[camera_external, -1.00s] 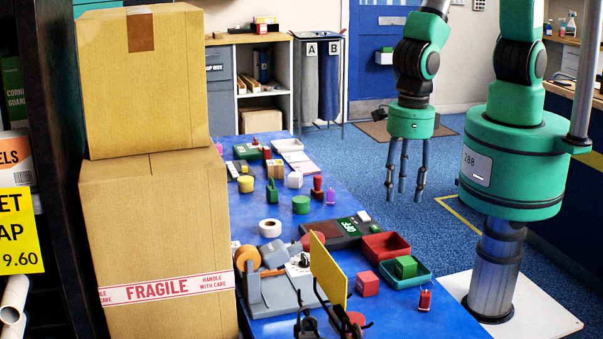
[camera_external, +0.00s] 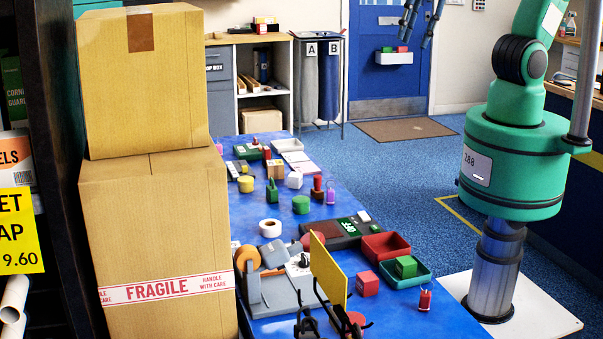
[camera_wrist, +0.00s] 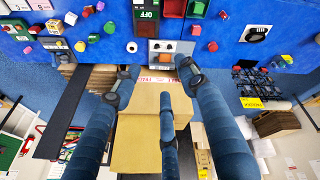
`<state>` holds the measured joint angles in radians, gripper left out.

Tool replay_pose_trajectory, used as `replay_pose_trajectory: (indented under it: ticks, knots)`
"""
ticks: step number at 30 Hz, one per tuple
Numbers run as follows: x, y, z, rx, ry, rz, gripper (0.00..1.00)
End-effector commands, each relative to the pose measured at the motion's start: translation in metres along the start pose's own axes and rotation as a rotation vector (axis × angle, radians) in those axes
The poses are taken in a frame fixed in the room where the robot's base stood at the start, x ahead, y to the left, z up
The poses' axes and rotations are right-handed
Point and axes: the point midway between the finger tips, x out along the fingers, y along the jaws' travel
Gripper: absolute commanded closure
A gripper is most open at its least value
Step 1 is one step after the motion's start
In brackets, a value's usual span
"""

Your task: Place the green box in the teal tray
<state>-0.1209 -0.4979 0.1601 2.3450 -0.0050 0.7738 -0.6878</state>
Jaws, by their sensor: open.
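The green box (camera_external: 405,266) sits inside the teal tray (camera_external: 424,280) near the right edge of the blue table in the external view. Both also show at the top edge of the wrist view, the green box (camera_wrist: 198,8) within the teal tray (camera_wrist: 205,15). My gripper (camera_external: 415,32) is at the top of the external view, raised well clear of the table and only partly in frame. In the wrist view my gripper (camera_wrist: 160,80) has its fingers spread with nothing held between them.
A red tray (camera_external: 399,243) adjoins the teal tray, with a red cube (camera_external: 367,284) to the left. A yellow panel (camera_external: 327,272) stands nearby. Stacked cartons (camera_external: 158,230) stand left of the table.

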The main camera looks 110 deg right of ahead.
Motion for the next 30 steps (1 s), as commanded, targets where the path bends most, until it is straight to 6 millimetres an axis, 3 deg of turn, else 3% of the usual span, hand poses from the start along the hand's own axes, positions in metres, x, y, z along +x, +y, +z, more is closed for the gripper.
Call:
replay_pose_trajectory:
  ticks: [1,6,12,18,30]
  knots:
    - [-0.016,0.0,0.01,0.092,0.015,0.019,0.57]
    - [-0.055,-0.006,0.042,0.412,0.053,0.058,0.57]
    - [-0.083,-0.016,0.07,0.687,0.093,0.083,0.57]
    - [-0.092,-0.021,0.08,0.796,0.109,0.091,0.57]
    - [-0.088,-0.021,0.081,0.802,0.11,0.09,0.57]
